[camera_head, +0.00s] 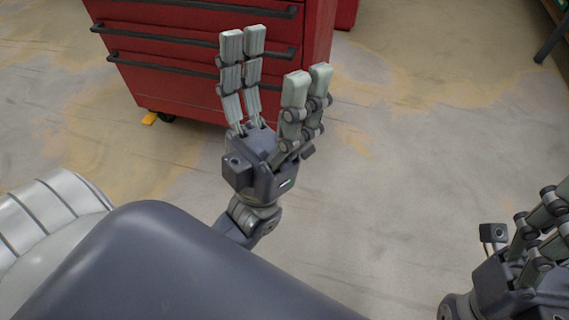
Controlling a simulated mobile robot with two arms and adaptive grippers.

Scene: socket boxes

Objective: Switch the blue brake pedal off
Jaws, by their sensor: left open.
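No blue brake pedal shows in the head view. My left gripper (275,60) is in the upper middle, fingers pointing up and spread apart, with nothing between them. It stands in front of the red drawer cabinet in the picture, with a visible gap of floor around its palm. My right gripper (543,235) is at the lower right, cut off by the picture's right edge. Its fingertips are partly out of view, so its opening does not show clearly.
A red drawer cabinet (180,75) with dark handles stands on wheels at the top. A small yellow piece (150,118) is by its wheel. Bare, worn concrete floor (400,170) is open to the right. A dark leg (553,40) stands at the upper right.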

